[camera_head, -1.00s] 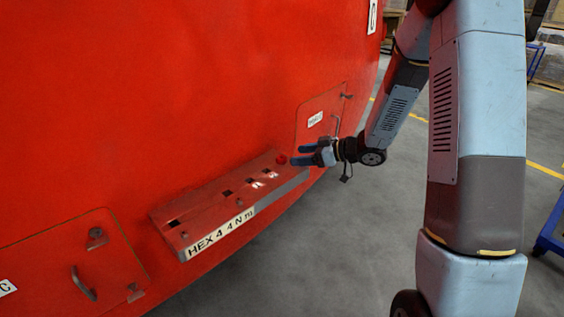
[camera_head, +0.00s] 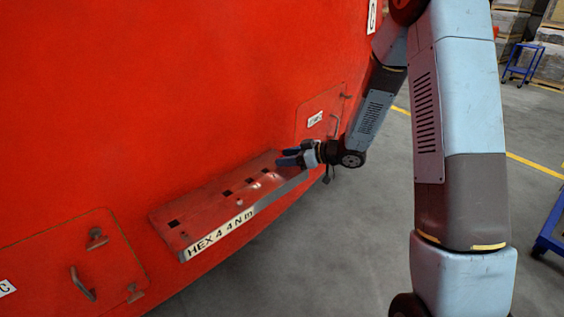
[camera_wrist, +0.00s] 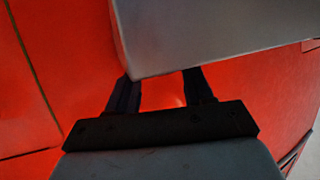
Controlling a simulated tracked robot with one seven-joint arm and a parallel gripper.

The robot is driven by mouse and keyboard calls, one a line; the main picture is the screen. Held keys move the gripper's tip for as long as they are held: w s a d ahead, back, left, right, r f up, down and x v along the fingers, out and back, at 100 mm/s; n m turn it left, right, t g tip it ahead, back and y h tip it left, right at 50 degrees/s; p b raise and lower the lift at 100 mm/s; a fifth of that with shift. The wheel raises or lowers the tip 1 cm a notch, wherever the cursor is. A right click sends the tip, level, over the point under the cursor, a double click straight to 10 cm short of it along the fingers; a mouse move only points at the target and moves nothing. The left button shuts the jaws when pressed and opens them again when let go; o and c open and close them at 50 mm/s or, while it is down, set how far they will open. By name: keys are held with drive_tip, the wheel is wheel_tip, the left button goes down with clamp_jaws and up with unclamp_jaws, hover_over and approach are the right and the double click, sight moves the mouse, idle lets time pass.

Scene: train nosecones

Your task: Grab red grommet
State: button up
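My gripper (camera_head: 281,157) is at the right end of the red ledge on the train nose, in the head view. Its two blue fingers point left and are apart. I cannot make out the red grommet as a separate thing now; the fingers cover the spot at the ledge's right end where it showed earlier. In the wrist view, the dark fingers are spread with a bright red patch between them, which I cannot tell as grommet or train surface. A grey slab edge hides the fingertips there.
The red ledge (camera_head: 205,212) has several square holes and a label reading HEX 4 4 Nm (camera_head: 222,232). A hatch with a handle (camera_head: 84,284) is at the lower left, and another hatch (camera_head: 318,112) is just above my gripper.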

drive_tip(key=c, duration=0.7)
